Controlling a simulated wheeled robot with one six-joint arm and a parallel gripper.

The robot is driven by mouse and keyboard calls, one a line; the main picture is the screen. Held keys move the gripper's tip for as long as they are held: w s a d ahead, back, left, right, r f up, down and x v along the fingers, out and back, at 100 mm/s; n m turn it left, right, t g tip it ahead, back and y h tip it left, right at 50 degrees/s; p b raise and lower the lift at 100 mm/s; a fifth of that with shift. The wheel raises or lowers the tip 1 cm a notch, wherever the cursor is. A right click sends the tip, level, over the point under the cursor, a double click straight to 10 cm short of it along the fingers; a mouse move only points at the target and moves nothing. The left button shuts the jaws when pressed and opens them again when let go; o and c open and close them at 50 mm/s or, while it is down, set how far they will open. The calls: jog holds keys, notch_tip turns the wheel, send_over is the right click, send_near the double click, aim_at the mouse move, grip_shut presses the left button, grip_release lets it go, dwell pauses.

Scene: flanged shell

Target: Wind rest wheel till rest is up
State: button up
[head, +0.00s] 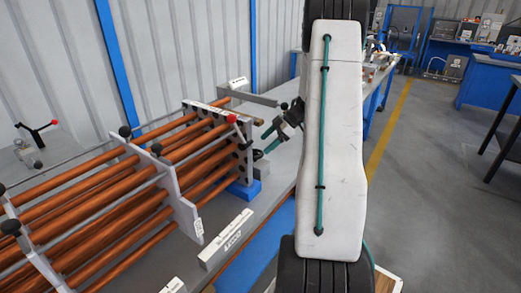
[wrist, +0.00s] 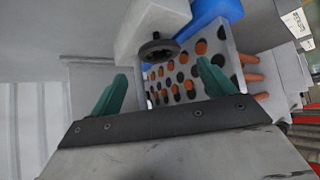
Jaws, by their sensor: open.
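A small dark wheel (wrist: 160,48) sits on a pale block (wrist: 150,22) in the wrist view, just beyond and between my fingertips, not gripped. My gripper (wrist: 162,80) is open, with a teal finger on each side. In the head view my gripper (head: 268,138) is near the end plate (head: 218,135) of a copper tube bundle (head: 100,205). A blue block (head: 243,190) is at the foot of that plate; it also shows in the wrist view (wrist: 215,10). Whether the blue block touches the bundle cannot be told. The wheel is not clear in the head view.
The bundle lies along a grey bench (head: 225,222) by a corrugated wall. A white labelled bar (head: 226,240) lies at the front edge. Open floor is at the right.

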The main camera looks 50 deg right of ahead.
aim_at(256, 153)
jog(key=shift+x, duration=2.35)
jog(key=shift+s+d+f, duration=0.1)
jog(key=c, duration=1)
jog(key=shift+o, duration=0.2)
jog(key=m+h, duration=0.1)
jog(key=m+t+h, duration=0.1)
jog(key=m, duration=0.1)
jog(key=a+m+t+h, duration=0.1)
jog(key=m, duration=0.1)
jog(key=shift+s+h, duration=0.3)
jog(key=m+h, duration=0.1)
jog(key=m, duration=0.1)
jog(key=m+h, duration=0.1)
jog(key=shift+a+m+t+h, duration=0.3)
jog(key=shift+m, duration=0.1)
jog(key=shift+a+m+h, duration=0.2)
jog(key=shift+m+h, duration=1.1)
jog(key=shift+m, duration=0.4)
